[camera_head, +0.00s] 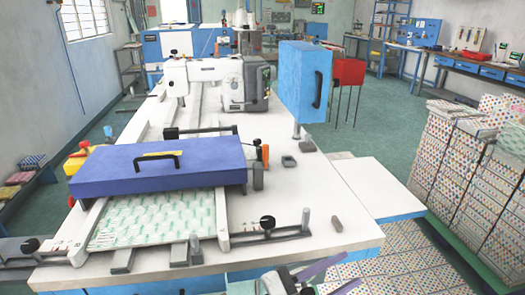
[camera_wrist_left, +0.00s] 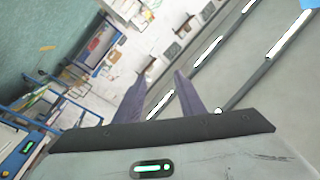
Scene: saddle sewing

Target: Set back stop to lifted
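I cannot tell for sure which part is the back stop. A dark bar with a raised end (camera_head: 170,132) lies across the table behind the purple cover (camera_head: 150,165). A similar bar with a black ball knob (camera_head: 268,222) lies at the table's front.
A white sewing machine (camera_head: 215,80) stands behind the cover. A blue box with a handle (camera_head: 305,82) stands on a post at the right. Patterned stacks (camera_head: 455,155) fill the right side. The white tabletop (camera_head: 310,185) is mostly bare right of the cover.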

